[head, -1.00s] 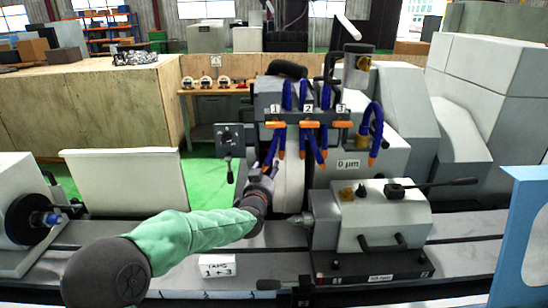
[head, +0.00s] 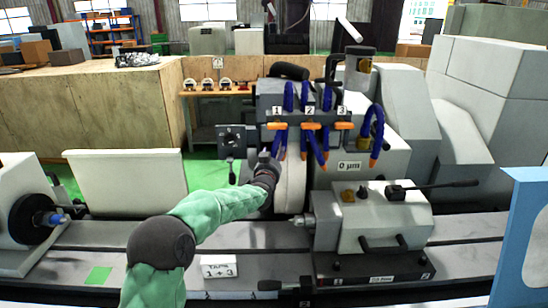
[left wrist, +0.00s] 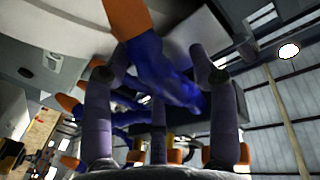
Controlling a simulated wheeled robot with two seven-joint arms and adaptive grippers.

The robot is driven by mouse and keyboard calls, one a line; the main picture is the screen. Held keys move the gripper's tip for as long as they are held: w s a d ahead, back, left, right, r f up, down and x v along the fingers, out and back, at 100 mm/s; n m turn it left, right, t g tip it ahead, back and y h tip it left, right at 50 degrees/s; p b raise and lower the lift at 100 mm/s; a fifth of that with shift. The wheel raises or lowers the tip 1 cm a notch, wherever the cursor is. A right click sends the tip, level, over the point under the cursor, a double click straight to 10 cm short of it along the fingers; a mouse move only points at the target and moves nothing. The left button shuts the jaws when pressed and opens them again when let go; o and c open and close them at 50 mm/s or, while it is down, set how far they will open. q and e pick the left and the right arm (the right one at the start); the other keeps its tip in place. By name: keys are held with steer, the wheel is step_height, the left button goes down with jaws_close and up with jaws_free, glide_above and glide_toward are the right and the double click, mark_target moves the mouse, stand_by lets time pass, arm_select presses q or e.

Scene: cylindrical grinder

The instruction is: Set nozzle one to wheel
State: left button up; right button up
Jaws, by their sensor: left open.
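Nozzle one is a blue segmented hose (head: 276,143) with an orange fitting, hanging under the label 1 in the head view. The pale grinding wheel (head: 291,186) stands just right of and below it. My left gripper (head: 269,158) is at the lower part of this hose, beside the wheel, and partly hides the hose end. In the left wrist view my open fingers (left wrist: 157,78) stand on both sides of a blue hose (left wrist: 165,75) with an orange end (left wrist: 128,17). I cannot tell whether they touch it. My right gripper is out of view.
Nozzles two (head: 316,145) and three (head: 376,145) hang to the right. The tailstock (head: 380,218) stands below right, the workhead (head: 22,205) at far left. A small white card (head: 219,267) lies on the machine bed. A pale panel (head: 128,183) stands behind the bed.

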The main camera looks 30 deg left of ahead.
arm_select(q)
steer(key=shift+c, duration=0.3)
jaws_close()
steer(key=shift+w+d+f+n+b, duration=0.2)
steer(key=shift+d+n+b, duration=0.1)
steer(key=shift+b, duration=0.25)
steer(key=d+n+b, duration=0.1)
steer(key=w+d+n+b, duration=0.1)
steer(key=n+b, duration=0.1)
steer(key=shift+w+d+t, duration=0.2)
steer(key=shift+w+t, duration=0.05)
steer(key=shift+t, duration=0.05)
steer(key=shift+o, duration=0.3)
jaws_free()
